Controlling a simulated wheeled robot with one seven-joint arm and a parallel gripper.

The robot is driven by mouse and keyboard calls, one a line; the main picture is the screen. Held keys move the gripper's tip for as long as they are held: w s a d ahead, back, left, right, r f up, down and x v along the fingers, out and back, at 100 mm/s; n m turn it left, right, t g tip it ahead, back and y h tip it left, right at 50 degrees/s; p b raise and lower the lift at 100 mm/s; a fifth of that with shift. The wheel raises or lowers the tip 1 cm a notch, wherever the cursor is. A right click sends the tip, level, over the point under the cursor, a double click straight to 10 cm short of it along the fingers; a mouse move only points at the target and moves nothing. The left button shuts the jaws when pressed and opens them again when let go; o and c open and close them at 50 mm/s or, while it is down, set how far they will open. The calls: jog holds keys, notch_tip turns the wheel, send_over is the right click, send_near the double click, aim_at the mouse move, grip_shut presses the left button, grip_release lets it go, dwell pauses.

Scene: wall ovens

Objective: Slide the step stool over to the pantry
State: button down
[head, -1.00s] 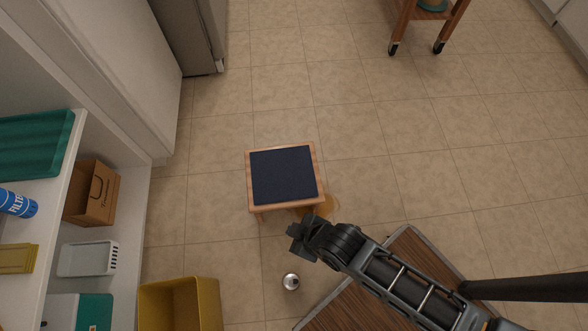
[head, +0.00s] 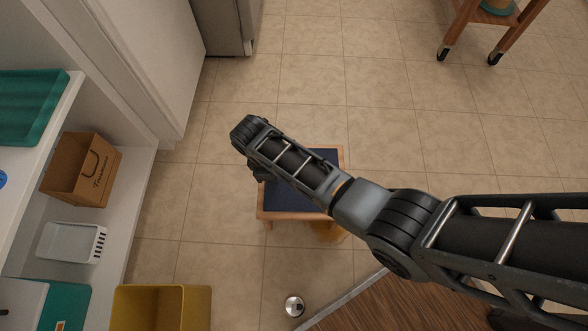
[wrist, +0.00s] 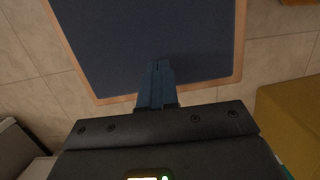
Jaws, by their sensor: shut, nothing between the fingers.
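The step stool (head: 326,156) has a dark blue top and a light wooden frame. It stands upright on the tiled floor in the middle of the head view, partly hidden by my arm. In the wrist view the stool top (wrist: 150,35) fills the upper middle. My gripper (wrist: 158,68) is shut and empty. Its fingertips overlap the stool's near edge in the wrist view; I cannot tell whether they touch it. In the head view the fingers are hidden beneath my wrist, at the stool's left side. Open shelves (head: 128,190), apparently the pantry, stand at the left.
A yellow bin (head: 160,308) stands on the floor by the shelves, and also shows in the wrist view (wrist: 292,115). A small round metallic object (head: 294,306) lies below the stool. A wheeled wooden cart (head: 464,22) is at the top right. Tiles left of the stool are clear.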

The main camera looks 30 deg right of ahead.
jog(key=s+d, duration=0.2)
jog(key=d, duration=0.1)
jog(key=s+d, duration=0.2)
jog(key=d, duration=0.1)
jog(key=s+d, duration=0.2)
jog(key=d, duration=0.1)
jog(key=shift+s, duration=0.1)
jog(key=shift+s+d+f+b, duration=0.15)
jog(key=shift+f+b, duration=0.2)
jog(key=shift+b, duration=0.25)
jog(key=shift+f, duration=0.55)
